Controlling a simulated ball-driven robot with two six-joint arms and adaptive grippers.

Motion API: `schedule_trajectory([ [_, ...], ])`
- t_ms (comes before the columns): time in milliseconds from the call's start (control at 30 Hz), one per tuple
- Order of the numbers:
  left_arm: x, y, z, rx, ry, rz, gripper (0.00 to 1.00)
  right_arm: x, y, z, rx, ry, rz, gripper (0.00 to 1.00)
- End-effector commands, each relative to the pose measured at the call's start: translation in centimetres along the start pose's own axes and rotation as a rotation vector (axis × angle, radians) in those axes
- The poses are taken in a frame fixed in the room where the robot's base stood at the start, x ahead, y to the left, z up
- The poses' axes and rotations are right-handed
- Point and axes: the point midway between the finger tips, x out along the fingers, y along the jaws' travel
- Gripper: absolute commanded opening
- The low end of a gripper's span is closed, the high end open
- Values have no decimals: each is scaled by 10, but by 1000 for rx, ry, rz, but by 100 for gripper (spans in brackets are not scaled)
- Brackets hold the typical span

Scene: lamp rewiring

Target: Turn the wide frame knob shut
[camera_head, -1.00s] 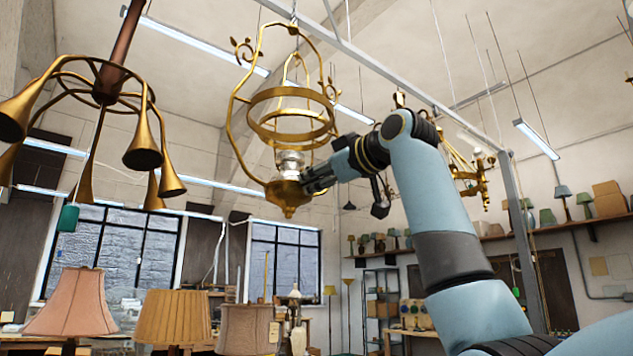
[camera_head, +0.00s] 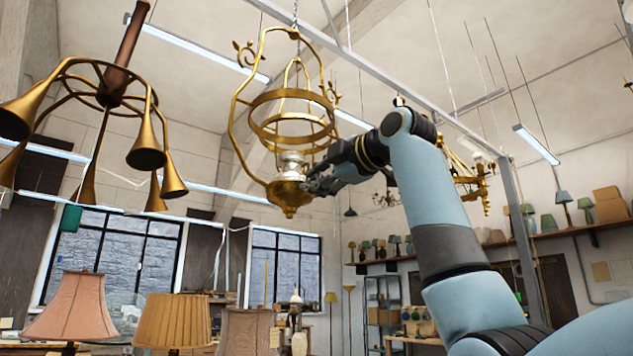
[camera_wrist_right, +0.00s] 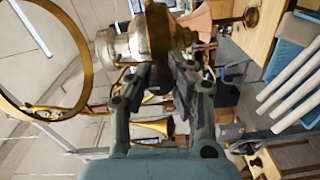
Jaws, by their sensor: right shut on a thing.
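The wide brass lamp frame (camera_head: 291,142) hangs on a chain in the middle of the head view. Its brass bowl (camera_head: 289,197) is at the bottom, under a silvery burner (camera_head: 290,165). The bowl also shows in the wrist view (camera_wrist_right: 168,35). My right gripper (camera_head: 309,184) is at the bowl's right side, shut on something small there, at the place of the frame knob. In the wrist view my right gripper (camera_wrist_right: 162,72) has its two fingers against the bowl's side. The knob itself is hidden by the fingers. My left gripper is out of view.
A brass chandelier with horn-shaped cups (camera_head: 146,150) hangs at the left. Another brass fixture (camera_head: 475,180) hangs behind my right arm. Fabric lampshades (camera_head: 75,308) stand low at the left. A shelf of lamps (camera_head: 550,230) runs along the right wall.

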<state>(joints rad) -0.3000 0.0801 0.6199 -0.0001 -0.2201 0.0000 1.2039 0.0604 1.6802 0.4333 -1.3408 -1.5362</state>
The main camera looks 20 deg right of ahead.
Motion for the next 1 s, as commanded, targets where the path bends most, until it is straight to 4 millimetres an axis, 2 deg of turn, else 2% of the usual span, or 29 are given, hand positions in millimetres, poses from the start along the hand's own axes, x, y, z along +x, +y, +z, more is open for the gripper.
schedule_trajectory([
  [300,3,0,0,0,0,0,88,0,-1,0,-118,0,-4,0],
  [833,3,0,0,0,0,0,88,0,-2,0,-141,0,-6,0],
  [867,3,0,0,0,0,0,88,0,-2,0,-141,0,-6,20],
  [1000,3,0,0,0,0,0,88,0,-2,0,-141,0,-6,38],
])
